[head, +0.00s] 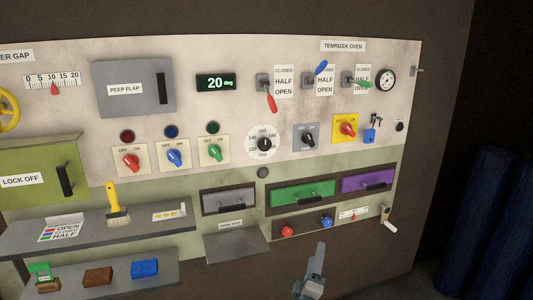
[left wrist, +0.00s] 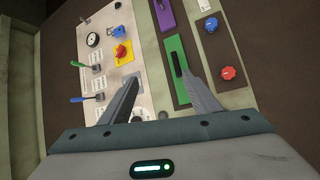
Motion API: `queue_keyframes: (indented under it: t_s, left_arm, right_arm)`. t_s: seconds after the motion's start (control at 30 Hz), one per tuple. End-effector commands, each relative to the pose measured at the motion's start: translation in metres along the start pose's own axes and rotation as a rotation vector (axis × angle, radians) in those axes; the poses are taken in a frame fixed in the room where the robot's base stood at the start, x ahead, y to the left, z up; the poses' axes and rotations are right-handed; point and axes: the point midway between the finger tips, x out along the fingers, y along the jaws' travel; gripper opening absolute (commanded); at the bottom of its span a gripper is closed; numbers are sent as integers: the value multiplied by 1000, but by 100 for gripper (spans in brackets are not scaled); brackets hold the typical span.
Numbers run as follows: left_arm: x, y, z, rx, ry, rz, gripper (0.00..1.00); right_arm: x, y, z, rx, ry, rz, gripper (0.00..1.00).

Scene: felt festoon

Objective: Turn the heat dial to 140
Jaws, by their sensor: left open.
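The heat dial (head: 265,143) is a white disc with numbers around it and a dark knob at its centre, in the middle of the panel in the head view. Its pointer is too small to read surely. The digital display (head: 216,83) above and left of it reads 20 deg. My left gripper (head: 320,248) is in front of the lower panel, below and right of the dial and apart from it. In the left wrist view my left gripper (left wrist: 160,76) is open with nothing between its fingers. My right gripper is not in view.
Close to the dial are a grey plate with a black knob (head: 306,138), a yellow plate with a red knob (head: 346,129) and a green-knob switch (head: 214,150). Below are a green drawer (head: 303,192) and a grey shelf (head: 237,246). A crank (head: 388,222) sticks out at the right.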

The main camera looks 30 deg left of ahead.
Motion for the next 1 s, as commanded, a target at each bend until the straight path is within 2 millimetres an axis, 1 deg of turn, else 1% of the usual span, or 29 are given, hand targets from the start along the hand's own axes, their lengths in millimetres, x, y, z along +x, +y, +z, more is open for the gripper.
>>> queue_keyframes:
  t_s: [0.03, 0.07, 0.1, 0.17, 0.2, 0.27, 0.3, 0.4, 0.5, 0.63, 0.7, 0.8, 1.0]
  left_arm:
    - [27, 34, -23, -134, 98, 52, 57]
    - [40, 51, -39, -218, 155, 77, 57]
    - [54, 73, -59, -331, 227, 108, 57]
    - [71, 102, -89, -507, 327, 151, 57]
    - [80, 120, -108, -624, 389, 177, 57]
    - [91, 141, -132, -801, 472, 210, 57]
    - [97, 154, -146, -916, 519, 227, 57]
    - [107, 177, -170, -1178, 609, 252, 57]
    - [115, 193, -182, -1386, 664, 256, 57]
    - [120, 206, -186, -1558, 695, 248, 57]
    - [122, 209, -187, -1606, 703, 241, 57]
    - [123, 212, -187, -1633, 707, 239, 57]
    - [123, 212, -187, -1632, 706, 238, 57]
  right_arm:
    - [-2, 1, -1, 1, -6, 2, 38]
    - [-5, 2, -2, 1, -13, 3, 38]
    - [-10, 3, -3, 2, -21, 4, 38]
    - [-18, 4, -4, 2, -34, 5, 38]
    - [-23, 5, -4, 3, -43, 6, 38]
    - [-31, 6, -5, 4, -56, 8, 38]
    - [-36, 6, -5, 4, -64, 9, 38]
    - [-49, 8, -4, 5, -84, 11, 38]
    - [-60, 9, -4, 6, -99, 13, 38]
    - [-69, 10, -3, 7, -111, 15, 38]
    - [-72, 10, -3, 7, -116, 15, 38]
    - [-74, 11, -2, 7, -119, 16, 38]
    - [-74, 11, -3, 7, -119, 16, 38]
